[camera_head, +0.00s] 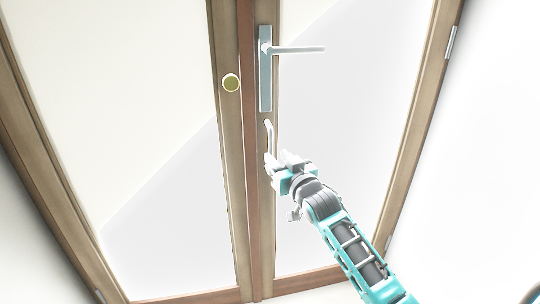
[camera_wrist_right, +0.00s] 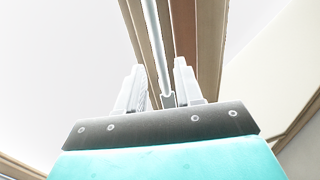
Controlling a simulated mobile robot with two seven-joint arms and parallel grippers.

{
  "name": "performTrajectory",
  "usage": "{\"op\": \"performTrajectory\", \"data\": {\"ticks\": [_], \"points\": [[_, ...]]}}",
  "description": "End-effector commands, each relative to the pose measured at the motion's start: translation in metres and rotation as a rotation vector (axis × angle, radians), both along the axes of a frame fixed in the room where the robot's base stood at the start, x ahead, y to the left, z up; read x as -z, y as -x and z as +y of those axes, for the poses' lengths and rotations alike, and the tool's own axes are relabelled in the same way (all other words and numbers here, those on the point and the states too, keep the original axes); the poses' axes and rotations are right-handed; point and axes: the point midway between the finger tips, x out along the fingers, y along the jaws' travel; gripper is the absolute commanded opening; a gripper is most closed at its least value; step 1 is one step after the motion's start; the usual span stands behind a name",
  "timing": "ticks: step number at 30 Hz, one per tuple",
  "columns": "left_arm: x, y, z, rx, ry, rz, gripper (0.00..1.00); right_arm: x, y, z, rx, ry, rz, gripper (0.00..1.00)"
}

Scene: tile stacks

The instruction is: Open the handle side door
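The handle side door (camera_head: 345,150) is the right leaf, a pale panel in a wooden frame, and looks closed. Its grey handle plate (camera_head: 265,85) carries a lever (camera_head: 300,49) that points right, roughly level. Below the plate is a slim vertical pull bar (camera_head: 270,136). My right gripper (camera_head: 271,160) is at the lower end of this bar. In the right wrist view the gripper (camera_wrist_right: 160,88) is open, its fingers on either side of the bar (camera_wrist_right: 156,45), with gaps between. My left gripper is not in view.
Hinges (camera_head: 451,42) show on the right edge of the frame. A plain white wall (camera_head: 490,150) lies to the right.

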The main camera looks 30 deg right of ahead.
Motion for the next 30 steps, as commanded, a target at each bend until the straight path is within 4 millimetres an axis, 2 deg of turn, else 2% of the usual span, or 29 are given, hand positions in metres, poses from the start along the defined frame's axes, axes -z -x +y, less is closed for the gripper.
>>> {"op": "performTrajectory", "data": {"ticks": [3,9,22,30], "points": [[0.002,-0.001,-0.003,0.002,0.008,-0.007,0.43,0.001,-0.021,-0.001,0.000,0.000,-0.002,0.36],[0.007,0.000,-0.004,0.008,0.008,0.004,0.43,0.001,-0.042,-0.002,-0.001,0.000,-0.001,0.36],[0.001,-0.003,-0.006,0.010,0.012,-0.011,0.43,0.000,-0.050,-0.003,-0.001,0.000,0.000,0.36],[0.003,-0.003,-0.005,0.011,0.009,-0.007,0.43,0.000,-0.050,-0.003,-0.001,0.000,0.000,0.11]]}}
